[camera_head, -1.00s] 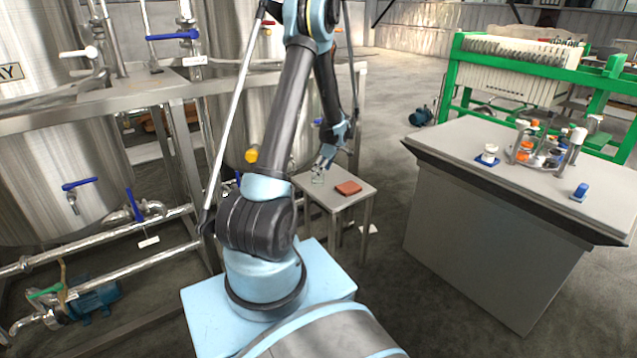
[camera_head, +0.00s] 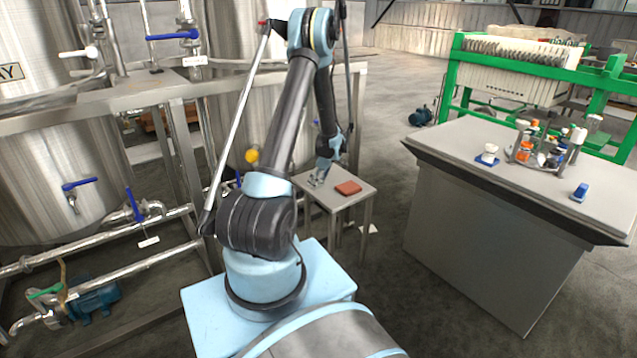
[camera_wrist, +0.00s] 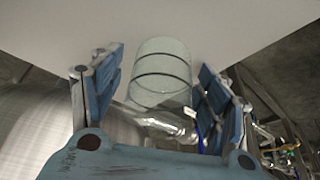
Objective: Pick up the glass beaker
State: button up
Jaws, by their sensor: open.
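The glass beaker (camera_wrist: 162,70) is clear, with dark rings around it, and shows in the wrist view between the two blue finger pads of my gripper (camera_wrist: 160,98). The fingers are apart, with a visible gap on both sides of the beaker, so my gripper is open around or just short of it. In the head view my gripper (camera_head: 318,177) is low over the left part of the small grey table (camera_head: 338,202). The beaker is hard to make out there, close to the fingers.
A red-brown block (camera_head: 348,188) lies on the small table, right of my gripper. Steel tanks and pipes (camera_head: 150,215) stand close on the left. A large grey bench (camera_head: 500,190) with bottles in a rack (camera_head: 545,155) stands at right. Open floor lies between.

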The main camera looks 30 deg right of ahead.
jog(key=c, duration=1.1)
jog(key=shift+c, duration=0.2)
jog(key=shift+r, duration=0.1)
